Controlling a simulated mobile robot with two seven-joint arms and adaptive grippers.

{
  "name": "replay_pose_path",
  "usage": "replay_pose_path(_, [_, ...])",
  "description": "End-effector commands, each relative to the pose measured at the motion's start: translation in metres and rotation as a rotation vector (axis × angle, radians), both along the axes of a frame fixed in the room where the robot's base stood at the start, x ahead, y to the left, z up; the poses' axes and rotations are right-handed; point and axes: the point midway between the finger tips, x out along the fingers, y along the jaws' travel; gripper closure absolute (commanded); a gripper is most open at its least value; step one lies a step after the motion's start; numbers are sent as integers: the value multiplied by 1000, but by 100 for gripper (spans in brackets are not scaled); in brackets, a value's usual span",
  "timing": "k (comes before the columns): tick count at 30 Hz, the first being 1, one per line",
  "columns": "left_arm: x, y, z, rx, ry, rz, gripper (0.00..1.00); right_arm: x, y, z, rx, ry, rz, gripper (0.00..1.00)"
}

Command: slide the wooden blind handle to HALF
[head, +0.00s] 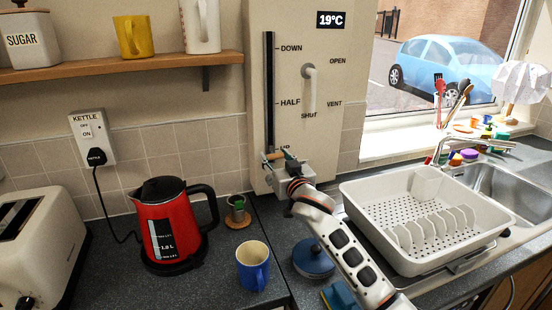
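The wooden blind handle (273,156) sits at the low end of a dark vertical slot (270,90) in a beige wall panel. The slot is marked DOWN at the top, HALF in the middle and UP at the bottom; the handle is beside UP, well below HALF. My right gripper (278,164) is at the handle, its arm coming from the lower right. It partly covers the handle and the UP label. Its fingers are small and overlap the handle, so I cannot tell whether they grip it. My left gripper is not in view.
A white lever (309,88) marked OPEN, VENT and SHUT stands right of the slot. A red kettle (170,225), a blue mug (253,266) and a small dark pot (238,212) stand left of my arm. A dish rack (350,195) is on the right.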

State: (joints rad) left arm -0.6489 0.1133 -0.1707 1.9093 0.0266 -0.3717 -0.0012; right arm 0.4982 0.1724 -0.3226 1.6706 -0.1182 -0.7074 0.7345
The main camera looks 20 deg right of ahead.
Motion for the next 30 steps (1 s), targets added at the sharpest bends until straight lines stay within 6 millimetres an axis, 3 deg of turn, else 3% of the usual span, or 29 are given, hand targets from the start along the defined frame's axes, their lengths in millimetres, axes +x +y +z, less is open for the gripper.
replay_pose_path(5, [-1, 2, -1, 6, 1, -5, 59, 1, 0, 20, 3, -7, -2, 98])
replay_pose_path(12, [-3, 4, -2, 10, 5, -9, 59, 0, -1, 95, 6, -17, -2, 97])
replay_pose_path(18, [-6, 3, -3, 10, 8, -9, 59, 0, -1, 137, 4, -7, -2, 98])
replay_pose_path(22, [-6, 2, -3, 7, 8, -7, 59, 0, 0, 149, 1, -1, -1, 98])
replay_pose_path(30, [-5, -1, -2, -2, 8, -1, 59, 0, 0, 150, 0, 2, 0, 98])
